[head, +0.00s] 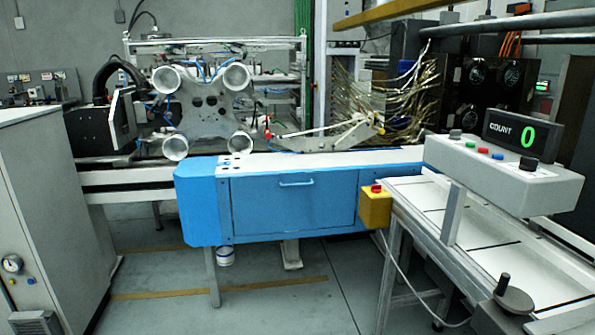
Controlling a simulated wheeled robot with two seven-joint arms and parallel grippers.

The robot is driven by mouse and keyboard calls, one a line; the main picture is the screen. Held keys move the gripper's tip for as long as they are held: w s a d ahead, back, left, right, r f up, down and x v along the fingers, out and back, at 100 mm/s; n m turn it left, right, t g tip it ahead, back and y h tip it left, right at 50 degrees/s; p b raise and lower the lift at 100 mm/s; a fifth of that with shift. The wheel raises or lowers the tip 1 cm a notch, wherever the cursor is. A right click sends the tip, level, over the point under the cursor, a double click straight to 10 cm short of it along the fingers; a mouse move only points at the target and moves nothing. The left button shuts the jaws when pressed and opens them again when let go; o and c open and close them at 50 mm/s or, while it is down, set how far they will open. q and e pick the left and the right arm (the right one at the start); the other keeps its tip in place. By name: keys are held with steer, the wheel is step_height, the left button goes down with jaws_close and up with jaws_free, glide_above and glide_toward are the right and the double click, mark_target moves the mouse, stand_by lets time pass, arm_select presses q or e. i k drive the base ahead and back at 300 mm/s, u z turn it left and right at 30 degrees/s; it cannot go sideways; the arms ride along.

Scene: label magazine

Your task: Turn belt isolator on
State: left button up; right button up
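No part labelled as the belt isolator can be read in the head view. A grey control console (515,182) stands at the right above a white-topped belt table. It carries a black knob (456,135) at its left, a larger black knob (529,164) at its right, and small red, blue and green buttons between them. I cannot tell which way either knob points. Neither of my grippers is in view.
A grey handwheel (514,302) with an upright black handle sits at the lower right. A blue cabinet (292,203) stands mid-view, a grey cabinet (45,230) at left. Floor between is mostly clear.

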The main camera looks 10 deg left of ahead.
mark_target(377, 188)
steer(key=u, duration=0.65)
steer(key=i, duration=1.7)
steer(key=z, duration=0.05)
